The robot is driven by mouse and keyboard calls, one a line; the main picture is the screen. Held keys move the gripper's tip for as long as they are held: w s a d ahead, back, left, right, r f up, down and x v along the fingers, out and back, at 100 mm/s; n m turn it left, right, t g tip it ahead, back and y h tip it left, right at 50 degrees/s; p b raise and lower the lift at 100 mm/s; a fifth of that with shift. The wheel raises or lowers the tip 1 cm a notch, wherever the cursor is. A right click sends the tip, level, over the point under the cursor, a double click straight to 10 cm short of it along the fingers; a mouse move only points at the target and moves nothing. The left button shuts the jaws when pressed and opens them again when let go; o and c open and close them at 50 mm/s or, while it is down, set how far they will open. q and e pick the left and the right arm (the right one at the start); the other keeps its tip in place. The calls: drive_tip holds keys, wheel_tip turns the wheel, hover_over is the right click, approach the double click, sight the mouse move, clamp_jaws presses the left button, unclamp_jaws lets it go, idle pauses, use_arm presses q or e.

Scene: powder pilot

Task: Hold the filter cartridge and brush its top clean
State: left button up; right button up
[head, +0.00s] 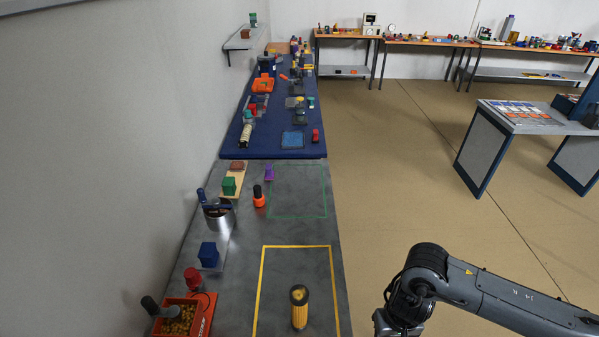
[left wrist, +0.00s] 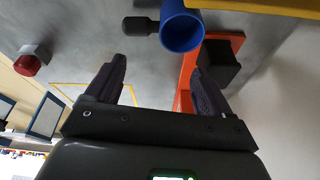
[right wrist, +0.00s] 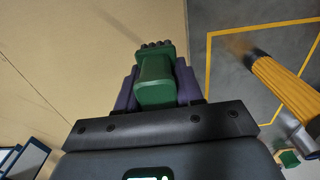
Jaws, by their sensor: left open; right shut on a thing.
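The filter cartridge (head: 299,314) is yellow and ribbed with a dark rim. It stands upright inside the yellow outline on the grey bench in the head view, with yellowish powder on its top. It also shows at the right of the right wrist view (right wrist: 283,88), near my right gripper but apart from it. My right gripper (right wrist: 158,78) is shut on the green brush (right wrist: 155,72), whose dark bristles point away from the jaws. My left gripper (left wrist: 160,78) is open with nothing between its fingers; it is outside the head view.
A blue cup (left wrist: 181,30) lies beyond my left fingers. The green outline (head: 298,191) is empty.

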use_arm(q)
drive_tip(key=shift+w+f, duration=0.35)
drive_tip(key=shift+f, duration=0.2)
use_arm(e)
drive_tip(key=shift+w+f, duration=0.4)
drive_tip(key=shift+f, duration=0.15)
use_arm(q)
drive_tip(key=shift+s, duration=0.1)
use_arm(e)
drive_tip(key=shift+s, duration=0.1)
drive_tip(key=shift+s, duration=0.1)
